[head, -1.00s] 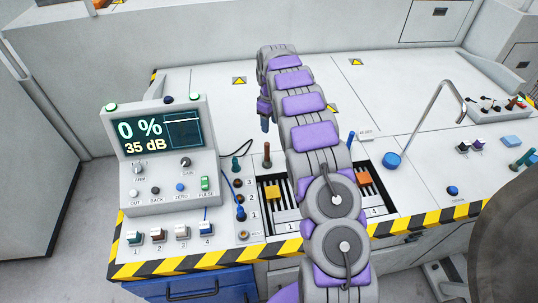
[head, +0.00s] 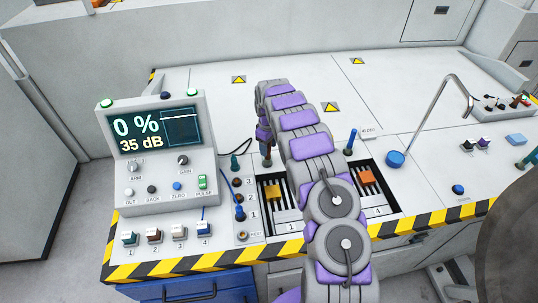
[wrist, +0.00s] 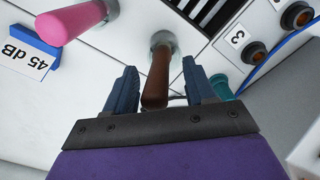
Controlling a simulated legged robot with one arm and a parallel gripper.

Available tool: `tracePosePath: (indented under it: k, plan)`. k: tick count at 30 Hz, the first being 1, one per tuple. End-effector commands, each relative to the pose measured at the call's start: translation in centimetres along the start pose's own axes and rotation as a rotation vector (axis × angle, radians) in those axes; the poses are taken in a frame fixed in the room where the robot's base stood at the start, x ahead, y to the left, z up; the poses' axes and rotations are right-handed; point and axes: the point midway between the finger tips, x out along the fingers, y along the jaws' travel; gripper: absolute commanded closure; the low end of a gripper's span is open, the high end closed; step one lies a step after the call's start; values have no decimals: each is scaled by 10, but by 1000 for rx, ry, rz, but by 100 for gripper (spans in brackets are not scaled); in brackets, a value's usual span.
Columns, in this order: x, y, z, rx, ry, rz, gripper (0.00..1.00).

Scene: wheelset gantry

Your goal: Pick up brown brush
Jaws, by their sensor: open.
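The brown brush (wrist: 158,80) stands in a grey round holder in the wrist view, its handle pointing towards my gripper. My gripper (wrist: 160,72) is open, with one dark blue finger on each side of the handle. The handle lies between the fingers, with a gap on both sides. In the head view my gripper (head: 265,135) hangs over the brown brush (head: 266,154), at the left of my arm. My gripper hides the upper part of the brush there.
A pink handle (wrist: 72,22) stands beside a blue "45 dB" tag (wrist: 38,50). A blue brush (head: 351,141) stands right of my arm. A teal knob (wrist: 219,87) is close to the right finger. The console (head: 160,150) stands to the left.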

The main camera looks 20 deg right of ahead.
Motion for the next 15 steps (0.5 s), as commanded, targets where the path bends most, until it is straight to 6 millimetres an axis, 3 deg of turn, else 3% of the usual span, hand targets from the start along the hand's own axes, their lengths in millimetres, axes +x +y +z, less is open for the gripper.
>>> tracePosePath:
  k: [8,15]
  plan:
    - [6,3,2,0,2,-3,45]
    - [6,5,4,1,4,-7,68]
